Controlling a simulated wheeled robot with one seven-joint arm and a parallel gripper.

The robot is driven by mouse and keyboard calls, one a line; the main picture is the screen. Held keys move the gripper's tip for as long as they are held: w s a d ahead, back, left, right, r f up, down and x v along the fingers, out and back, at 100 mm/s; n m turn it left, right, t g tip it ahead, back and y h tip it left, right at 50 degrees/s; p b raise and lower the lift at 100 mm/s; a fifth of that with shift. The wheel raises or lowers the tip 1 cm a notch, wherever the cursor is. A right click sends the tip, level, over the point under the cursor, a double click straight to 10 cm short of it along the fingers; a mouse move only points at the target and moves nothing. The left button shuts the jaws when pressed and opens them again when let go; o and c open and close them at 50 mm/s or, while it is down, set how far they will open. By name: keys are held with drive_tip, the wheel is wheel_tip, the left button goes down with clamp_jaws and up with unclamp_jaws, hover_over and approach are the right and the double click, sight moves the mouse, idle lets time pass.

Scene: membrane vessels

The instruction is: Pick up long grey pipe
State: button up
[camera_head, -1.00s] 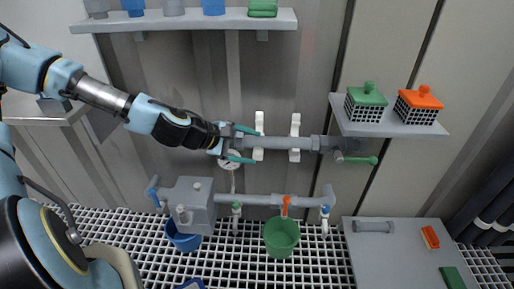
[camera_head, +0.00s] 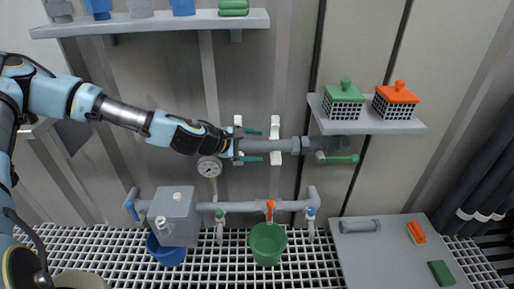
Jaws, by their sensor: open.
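The long grey pipe (camera_head: 284,146) runs level along the wall, across two white clips, the right one (camera_head: 275,140) clear and the left one (camera_head: 238,127) partly behind my gripper. Its right end meets a grey fitting with a green-handled valve (camera_head: 340,159). My gripper (camera_head: 258,146) comes from the left, in line with the pipe. Its two green fingers are open, one above and one below the pipe's left part. Whether they touch it cannot be told. The pipe's left end is hidden by the gripper.
A shelf (camera_head: 372,125) with a green-lidded basket (camera_head: 344,92) and an orange-lidded basket (camera_head: 396,94) stands close right. Below are a gauge (camera_head: 209,168), a lower pipe run (camera_head: 245,206), a blue bucket (camera_head: 166,251) and a green bucket (camera_head: 268,243). A short grey pipe (camera_head: 360,225) lies on the bench.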

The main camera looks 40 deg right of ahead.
drive_tip(key=shift+d+f, duration=0.2)
drive_tip(key=shift+d, duration=0.1)
drive_tip(key=shift+c, duration=0.2)
clamp_jaws()
idle(0.3)
